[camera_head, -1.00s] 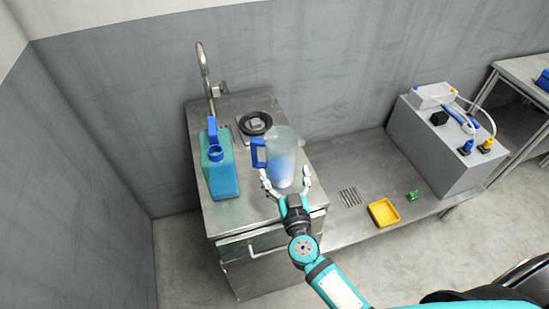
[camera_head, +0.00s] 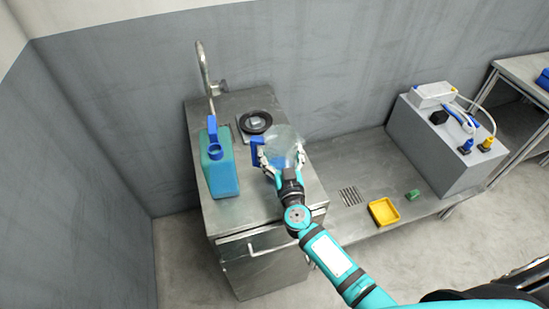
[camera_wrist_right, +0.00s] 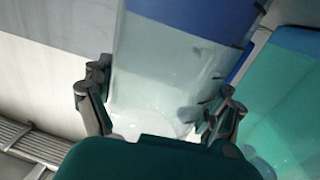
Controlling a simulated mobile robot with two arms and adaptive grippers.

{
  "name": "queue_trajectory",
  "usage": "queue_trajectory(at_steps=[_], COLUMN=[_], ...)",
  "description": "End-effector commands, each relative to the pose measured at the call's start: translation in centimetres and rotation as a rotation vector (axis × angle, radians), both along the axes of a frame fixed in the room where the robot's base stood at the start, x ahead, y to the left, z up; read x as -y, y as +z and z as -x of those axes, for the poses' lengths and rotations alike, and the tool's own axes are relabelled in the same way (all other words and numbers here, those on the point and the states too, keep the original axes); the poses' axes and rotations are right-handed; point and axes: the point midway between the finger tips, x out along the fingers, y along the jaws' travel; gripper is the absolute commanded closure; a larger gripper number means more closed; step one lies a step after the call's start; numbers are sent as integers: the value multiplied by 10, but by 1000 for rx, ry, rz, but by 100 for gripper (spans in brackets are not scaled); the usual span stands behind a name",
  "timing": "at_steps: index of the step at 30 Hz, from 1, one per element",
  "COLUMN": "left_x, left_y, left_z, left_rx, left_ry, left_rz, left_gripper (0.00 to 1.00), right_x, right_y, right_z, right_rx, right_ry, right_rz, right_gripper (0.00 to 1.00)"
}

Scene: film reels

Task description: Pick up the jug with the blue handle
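The clear jug (camera_head: 285,138) with a blue handle (camera_head: 257,151) is at the metal counter, right of the teal canister. My right gripper (camera_head: 284,164) reaches around the jug's near side, one finger on each side of its body. In the right wrist view the jug's clear wall (camera_wrist_right: 165,85) fills the space between the two fingers (camera_wrist_right: 160,108), which lie close along its sides. I cannot tell whether they press on it. The jug looks foreshortened, perhaps tilted; its base is hidden by my gripper. My left gripper is not in view.
A teal canister (camera_head: 222,176) with a blue cap stands close left of the handle. Behind are a tap (camera_head: 204,70) and a black ring (camera_head: 255,122). A yellow tray (camera_head: 383,211), a green block (camera_head: 413,194) and a grey box (camera_head: 450,150) sit on the lower bench.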

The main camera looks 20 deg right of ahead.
Motion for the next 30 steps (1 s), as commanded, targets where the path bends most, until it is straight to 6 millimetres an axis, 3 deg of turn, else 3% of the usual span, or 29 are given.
queue_trajectory(at_steps=[1,10,24,30], left_x=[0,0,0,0], left_y=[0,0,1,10], left_z=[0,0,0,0], left_rx=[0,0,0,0], left_ry=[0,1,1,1], left_rz=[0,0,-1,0], left_gripper=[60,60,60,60], right_x=[0,0,0,0], right_y=[0,0,2,16], right_z=[0,0,0,0], right_rx=[0,0,2,3], right_ry=[0,0,0,-1], right_rz=[0,0,-1,-4], right_gripper=[25,64,65,66])
